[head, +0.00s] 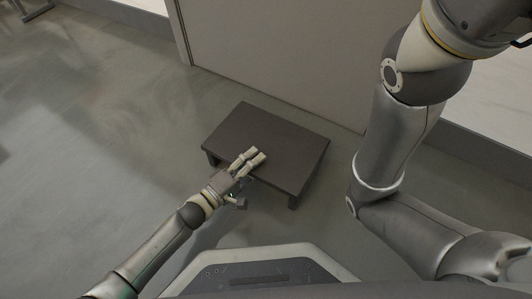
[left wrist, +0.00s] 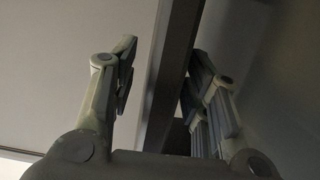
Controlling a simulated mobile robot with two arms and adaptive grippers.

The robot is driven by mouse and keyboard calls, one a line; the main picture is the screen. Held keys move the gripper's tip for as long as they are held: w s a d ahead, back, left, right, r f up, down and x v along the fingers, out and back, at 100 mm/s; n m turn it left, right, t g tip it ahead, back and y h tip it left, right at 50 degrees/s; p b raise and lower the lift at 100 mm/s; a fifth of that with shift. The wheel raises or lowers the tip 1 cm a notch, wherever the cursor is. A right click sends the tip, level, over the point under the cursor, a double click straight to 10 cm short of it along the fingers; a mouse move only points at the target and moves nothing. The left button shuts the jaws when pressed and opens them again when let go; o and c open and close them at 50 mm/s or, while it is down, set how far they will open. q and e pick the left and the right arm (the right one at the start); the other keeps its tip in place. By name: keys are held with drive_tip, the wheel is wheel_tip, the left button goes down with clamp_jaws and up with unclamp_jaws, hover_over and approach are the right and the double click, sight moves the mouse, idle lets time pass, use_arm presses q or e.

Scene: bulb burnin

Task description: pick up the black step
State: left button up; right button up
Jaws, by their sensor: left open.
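The black step (head: 265,125) is a low, dark stool with a flat rectangular top and short legs. It stands upright on the floor in the middle of the head view. My left gripper (head: 254,157) is at the near long edge of the step, with its pale fingers showing over the top. In the left wrist view my left gripper (left wrist: 158,75) is open, and the dark edge of the step (left wrist: 176,60) runs between its fingers. I cannot tell whether the fingers touch it. My right gripper is out of view.
A flat, pale grey door or panel (head: 270,45) stands close behind the step. A low ledge (head: 480,143) runs along the wall at the right. The grey floor (head: 100,130) is clear to the left. My right arm fills the right side.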

use_arm(q)
drive_tip(key=shift+b+x, duration=0.35)
drive_tip(key=shift+x, duration=0.7)
clamp_jaws()
